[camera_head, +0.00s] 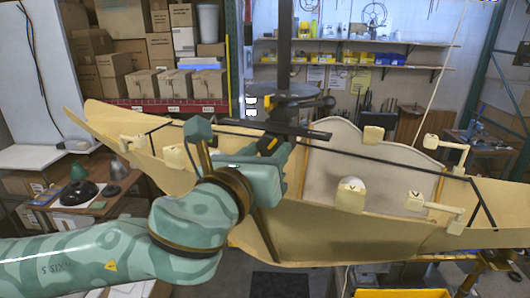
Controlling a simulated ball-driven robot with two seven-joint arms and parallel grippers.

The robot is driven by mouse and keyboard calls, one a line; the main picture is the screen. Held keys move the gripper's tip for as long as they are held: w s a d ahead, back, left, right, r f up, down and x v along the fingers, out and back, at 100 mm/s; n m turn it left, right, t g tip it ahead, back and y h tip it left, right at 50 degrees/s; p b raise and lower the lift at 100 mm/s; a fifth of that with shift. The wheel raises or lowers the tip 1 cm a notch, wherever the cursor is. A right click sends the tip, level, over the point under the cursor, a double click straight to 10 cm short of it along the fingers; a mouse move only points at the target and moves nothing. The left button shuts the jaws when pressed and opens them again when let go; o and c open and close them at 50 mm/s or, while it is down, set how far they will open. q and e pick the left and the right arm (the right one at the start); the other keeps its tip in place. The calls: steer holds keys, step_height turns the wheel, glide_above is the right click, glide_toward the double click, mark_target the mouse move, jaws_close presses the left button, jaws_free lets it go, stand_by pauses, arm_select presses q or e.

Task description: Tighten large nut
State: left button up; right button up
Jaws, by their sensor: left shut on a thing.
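A large cream, boat-shaped lamp part (365,226) spans the middle of the view, with thin black bars along its top. My left gripper (268,143) is over its middle, where a dark bar (308,133) passes. It is shut on a small dark part that its own body mostly hides. I cannot make out the large nut clearly, nor tell whether this dark part is the nut. Behind the gripper is a round grey disc (283,89) on a dark column, with a dark knobbed piece (318,103) in front. My right gripper is not in view.
Several cream blocks (373,134) stick up from the lamp part's edges. A side table (100,203) with a black-based green item (78,182) stands at the left. Stacked cardboard boxes (145,87) and shelves (360,64) fill the back. A yellow tray (400,293) is at the bottom edge.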

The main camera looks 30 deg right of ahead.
arm_select(q)
steer(key=shift+n, duration=0.7)
steer(key=o, duration=1)
steer(key=shift+a, duration=0.1)
steer(key=shift+s+a, duration=0.1)
steer(key=shift+s, duration=0.05)
